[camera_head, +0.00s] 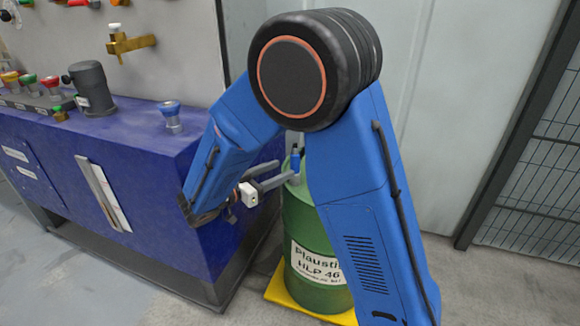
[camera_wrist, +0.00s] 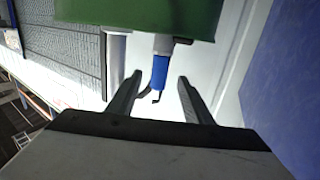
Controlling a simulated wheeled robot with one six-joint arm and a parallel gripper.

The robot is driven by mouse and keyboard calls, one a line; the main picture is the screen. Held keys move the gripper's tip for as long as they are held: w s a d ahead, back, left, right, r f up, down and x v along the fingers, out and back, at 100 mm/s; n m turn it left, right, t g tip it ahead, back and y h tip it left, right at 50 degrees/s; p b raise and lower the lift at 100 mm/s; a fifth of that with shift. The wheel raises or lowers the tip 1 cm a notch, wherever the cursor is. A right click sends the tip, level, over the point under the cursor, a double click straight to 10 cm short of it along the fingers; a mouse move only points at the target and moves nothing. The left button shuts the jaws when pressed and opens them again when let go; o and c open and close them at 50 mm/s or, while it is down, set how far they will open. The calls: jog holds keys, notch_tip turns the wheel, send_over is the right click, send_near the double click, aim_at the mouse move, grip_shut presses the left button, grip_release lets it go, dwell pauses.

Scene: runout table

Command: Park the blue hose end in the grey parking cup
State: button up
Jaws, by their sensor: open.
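A blue sleeve that looks like the blue hose end (camera_head: 295,160) stands at the top of the green drum, beside my gripper. In the wrist view the blue hose end (camera_wrist: 159,72) lies between my finger lines, on a silver fitting, with a dark hooked piece at its tip. My gripper (camera_head: 284,170) is open; its fingers also show in the wrist view (camera_wrist: 160,78), apart with nothing visibly clamped. A dark grey cylinder (camera_head: 90,90) with a label, perhaps the parking cup, stands on the blue bench at the left. My arm hides part of the bench.
The green drum (camera_head: 318,270) stands on a yellow base (camera_head: 285,291). A blue-topped grey fitting (camera_head: 171,118) stands on the blue bench (camera_head: 140,135). Several coloured fittings (camera_head: 30,85) line a rack, and a brass valve (camera_head: 128,41) is on the back panel. A mesh fence (camera_head: 540,150) is at right.

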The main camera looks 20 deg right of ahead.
jog(key=shift+v, duration=2.95)
jog(key=s+d+r+n+g+y, duration=0.1)
jog(key=s+d+n+g+y, duration=0.2)
jog(key=s+d, duration=0.45)
jog(key=s+d+r+n+g+y, duration=0.15)
jog(key=s+d+g, duration=0.25)
jog(key=d, duration=0.6)
jog(key=s+d+n+t+y, duration=0.1)
jog(key=s+n+t+y, duration=0.3)
jog(key=s, duration=1.2)
jog(key=shift+r+n+y, duration=0.25)
jog(key=shift+n+y, duration=1.9)
jog(key=shift+y, duration=1.4)
jog(key=shift+s+d, duration=0.1)
jog(key=shift+d, duration=0.05)
